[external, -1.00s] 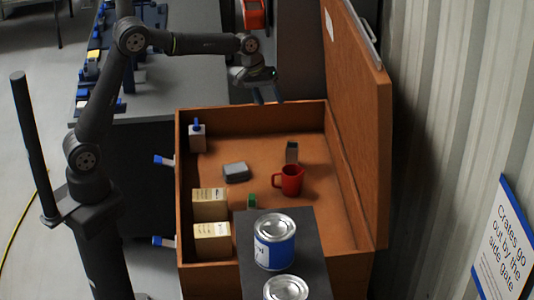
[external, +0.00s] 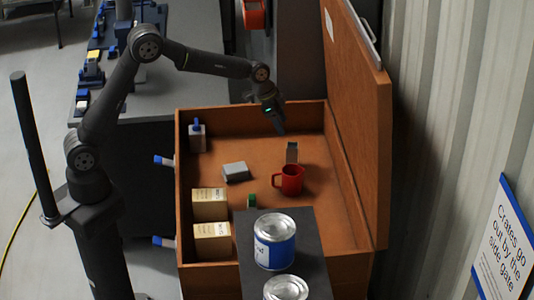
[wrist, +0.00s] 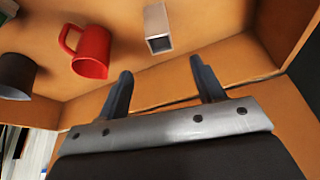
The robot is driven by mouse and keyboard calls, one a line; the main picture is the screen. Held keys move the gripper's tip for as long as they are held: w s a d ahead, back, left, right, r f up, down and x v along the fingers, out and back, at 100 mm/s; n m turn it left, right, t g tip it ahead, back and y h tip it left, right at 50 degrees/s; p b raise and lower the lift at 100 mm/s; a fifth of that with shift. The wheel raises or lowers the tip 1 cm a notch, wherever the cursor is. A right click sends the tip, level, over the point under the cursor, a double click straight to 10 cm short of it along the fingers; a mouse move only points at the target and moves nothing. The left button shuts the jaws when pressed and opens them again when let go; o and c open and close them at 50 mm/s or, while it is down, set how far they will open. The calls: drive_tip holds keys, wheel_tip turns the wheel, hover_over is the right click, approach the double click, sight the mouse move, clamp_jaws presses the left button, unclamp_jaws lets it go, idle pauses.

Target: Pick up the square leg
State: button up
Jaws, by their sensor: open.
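The square leg, a grey hollow square tube, stands in the orange-brown crate in the external view (external: 292,152), just behind the red mug. In the wrist view the leg (wrist: 158,28) shows its open square end, beyond the fingertips and roughly between them. My gripper (external: 281,131) reaches down into the far part of the crate, a little behind and above the leg. In the wrist view its two fingers (wrist: 160,77) are spread apart with nothing between them. The leg is apart from the fingers.
The red mug (external: 291,180) stands close in front of the leg. Paint cans (external: 275,241) stand at the front.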

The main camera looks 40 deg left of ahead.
sight(291, 147)
drive_tip(key=x, duration=0.7)
drive_tip(key=shift+d+f, duration=0.15)
drive_tip(key=shift+f, duration=0.1)
drive_tip(key=x, duration=0.5)
drive_tip(key=shift+s+f, duration=0.1)
drive_tip(key=shift+f, duration=0.05)
drive_tip(key=c, duration=1.1)
